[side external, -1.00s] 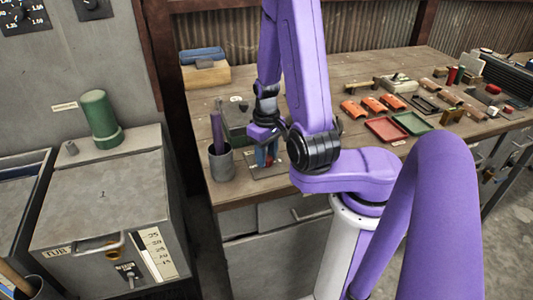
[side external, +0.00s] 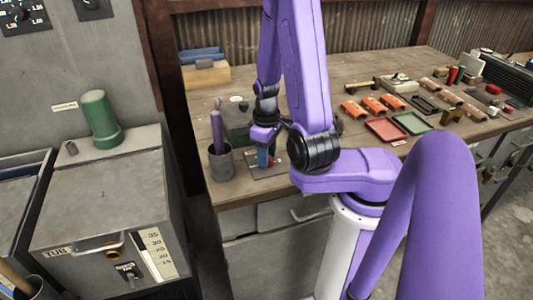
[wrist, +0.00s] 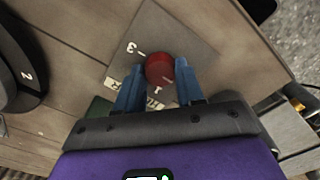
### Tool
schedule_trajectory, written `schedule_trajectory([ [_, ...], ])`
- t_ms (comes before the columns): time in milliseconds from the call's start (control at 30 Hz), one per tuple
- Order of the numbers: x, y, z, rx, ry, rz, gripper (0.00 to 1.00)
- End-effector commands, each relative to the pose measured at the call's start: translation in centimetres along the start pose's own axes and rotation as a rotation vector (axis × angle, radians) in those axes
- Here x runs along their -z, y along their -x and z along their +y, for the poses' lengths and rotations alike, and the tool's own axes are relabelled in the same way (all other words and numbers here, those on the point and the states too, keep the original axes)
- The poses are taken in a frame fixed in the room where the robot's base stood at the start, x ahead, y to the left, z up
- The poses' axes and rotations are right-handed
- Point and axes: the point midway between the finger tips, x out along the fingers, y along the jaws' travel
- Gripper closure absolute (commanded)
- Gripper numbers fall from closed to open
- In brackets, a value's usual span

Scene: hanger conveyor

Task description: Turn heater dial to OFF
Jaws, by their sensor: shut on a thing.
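The red heater dial (wrist: 160,68) sits on a grey plate (wrist: 172,32) marked with a "3" and other figures, partly hidden by my fingers. A pale line on the dial faces the near side, toward my gripper's body in the wrist view. I cannot read which mark it meets. My gripper (wrist: 161,72) has its blue fingers on either side of the dial, shut on it. In the side external view the gripper (side external: 264,157) points down at the plate (side external: 262,172) near the bench's front left, and only a sliver of the red dial (side external: 271,160) shows.
A grey cup (side external: 221,164) holding a purple rod stands left of the plate. A dark green box (side external: 236,120) is behind it. Red and green trays (side external: 386,130) lie to the right. A dark round thing marked "2" (wrist: 20,75) is at the wrist view's left.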

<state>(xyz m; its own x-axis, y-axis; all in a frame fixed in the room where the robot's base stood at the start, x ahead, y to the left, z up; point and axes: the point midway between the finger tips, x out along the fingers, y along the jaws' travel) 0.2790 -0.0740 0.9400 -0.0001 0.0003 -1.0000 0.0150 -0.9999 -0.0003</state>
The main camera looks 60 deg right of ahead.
Motion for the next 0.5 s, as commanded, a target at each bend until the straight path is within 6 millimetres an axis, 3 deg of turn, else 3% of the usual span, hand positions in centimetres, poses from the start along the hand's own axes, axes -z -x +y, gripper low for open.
schedule_trajectory([
  [67,0.04,0.03,0.02,-0.001,0.003,0.001,0.93],
  [100,0.04,0.03,0.02,-0.001,0.003,0.001,0.59],
  [167,0.04,0.03,0.02,-0.001,0.003,0.001,0.40],
  [500,0.03,0.09,0.02,-0.001,0.001,0.001,0.37],
])
